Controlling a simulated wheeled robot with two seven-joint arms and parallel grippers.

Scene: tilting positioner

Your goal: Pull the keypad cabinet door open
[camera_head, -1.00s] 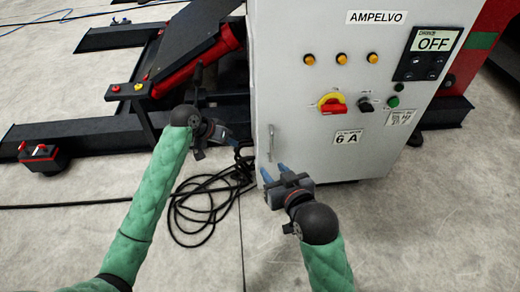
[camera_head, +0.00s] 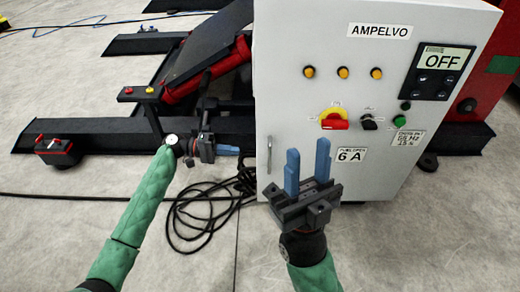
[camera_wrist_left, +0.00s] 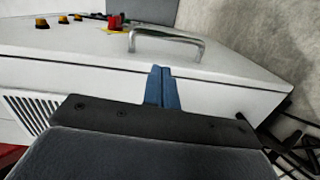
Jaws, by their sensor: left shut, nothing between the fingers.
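The grey keypad cabinet (camera_head: 300,105) stands at centre right, and its front door appears closed. A slim metal bar handle (camera_head: 270,149) runs upright near the door's left edge; it also shows in the left wrist view (camera_wrist_left: 186,38). My left gripper (camera_head: 238,151) is shut and empty, left of the cabinet's side, its blue fingers pointing right. In the left wrist view the closed fingers (camera_wrist_left: 163,88) lie in front of the side wall, apart from the handle. My right gripper (camera_head: 307,168) is open and empty in front of the door's lower part, fingers pointing up.
The dark keypad (camera_head: 436,73) with an OFF display is at the door's upper right. A red and yellow switch (camera_head: 334,119) sits mid-door. Black cables (camera_head: 205,215) lie coiled on the floor at left. The dark positioner frame (camera_head: 100,132) stands behind.

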